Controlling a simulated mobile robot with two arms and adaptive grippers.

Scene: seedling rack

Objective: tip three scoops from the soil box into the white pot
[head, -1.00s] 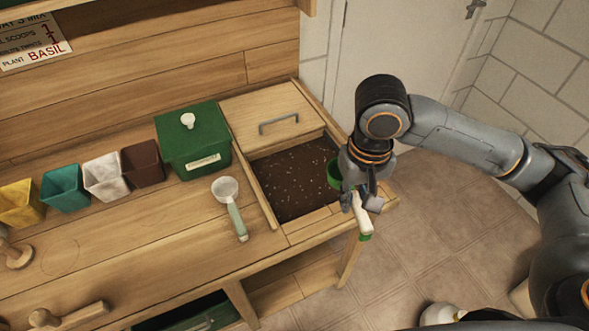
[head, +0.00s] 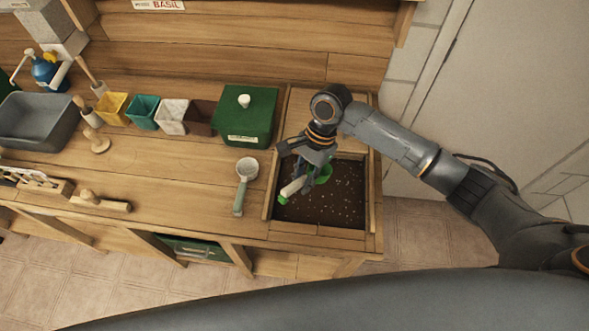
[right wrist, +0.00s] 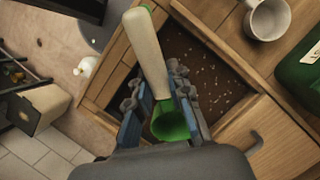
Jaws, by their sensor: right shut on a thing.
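My right gripper (head: 307,176) is shut on a scoop with a cream handle (head: 293,187) and a green cup (head: 323,174). It holds the scoop over the left part of the soil box (head: 375,208). In the right wrist view the fingers (right wrist: 160,105) close around the scoop, and its green cup (right wrist: 172,122) shows bare green inside. Dark soil with pale specks (head: 343,198) lies in the box. The white pot (head: 172,116) stands upright in the pot row on the bench; its inside is too small to read. My left gripper is out of view.
A white cup with a pale green handle (head: 246,172) lies left of the soil box. A green lidded box (head: 247,112) stands between the soil box and the brown pot (head: 199,118). Teal (head: 143,112) and yellow (head: 113,108) pots stand left of the white pot. The front bench is mostly clear.

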